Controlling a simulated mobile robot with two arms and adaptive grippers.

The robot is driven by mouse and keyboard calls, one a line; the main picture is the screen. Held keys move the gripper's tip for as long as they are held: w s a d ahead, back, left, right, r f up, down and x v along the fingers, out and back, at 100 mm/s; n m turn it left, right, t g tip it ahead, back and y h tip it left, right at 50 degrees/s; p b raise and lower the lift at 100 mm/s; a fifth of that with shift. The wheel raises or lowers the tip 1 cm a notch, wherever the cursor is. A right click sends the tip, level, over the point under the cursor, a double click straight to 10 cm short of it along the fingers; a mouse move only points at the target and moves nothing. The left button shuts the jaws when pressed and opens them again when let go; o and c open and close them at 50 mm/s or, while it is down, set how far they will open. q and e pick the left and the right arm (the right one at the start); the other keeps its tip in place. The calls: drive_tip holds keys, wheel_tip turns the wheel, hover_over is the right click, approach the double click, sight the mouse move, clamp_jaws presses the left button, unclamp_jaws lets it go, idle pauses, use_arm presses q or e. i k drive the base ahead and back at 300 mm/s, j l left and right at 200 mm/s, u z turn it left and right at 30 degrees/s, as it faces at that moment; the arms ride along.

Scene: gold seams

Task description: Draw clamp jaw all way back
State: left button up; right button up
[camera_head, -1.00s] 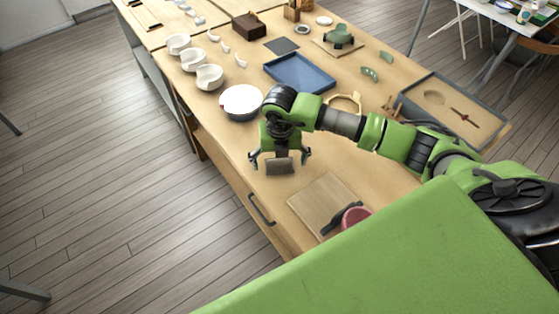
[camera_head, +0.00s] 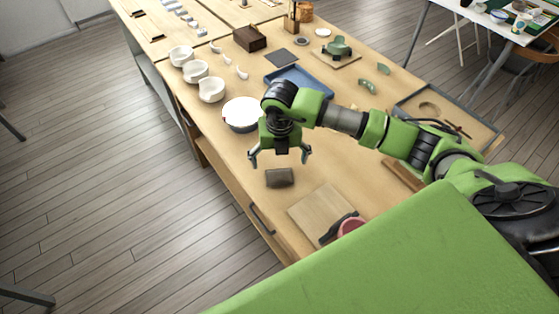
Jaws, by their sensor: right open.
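My right gripper (camera_head: 280,157) points down over the front part of the wooden table (camera_head: 225,150). Its two fingers are spread and nothing shows between them. A small dark grey-brown block (camera_head: 279,178) lies on the table just in front of the fingertips, apparently apart from them. I cannot tell whether it is part of the clamp. A brown wooden bar (camera_head: 403,176) shows partly from under my right arm; its full shape is hidden. No clamp jaw can be made out with certainty. My left gripper is not in view.
A pale board (camera_head: 320,208) lies at front right, with a black-handled tool (camera_head: 338,229) and a red round item (camera_head: 352,226), partly hidden by my green body. A white-topped pan (camera_head: 242,114), blue tray (camera_head: 300,78), white cups (camera_head: 211,90) and grey-rimmed tray (camera_head: 450,112) stand further back.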

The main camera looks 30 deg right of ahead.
sight(333, 231)
drive_tip(key=k+j, duration=0.3)
drive_tip(key=k, duration=0.15)
drive_tip(key=k+j, duration=0.35)
drive_tip(key=k, duration=0.1)
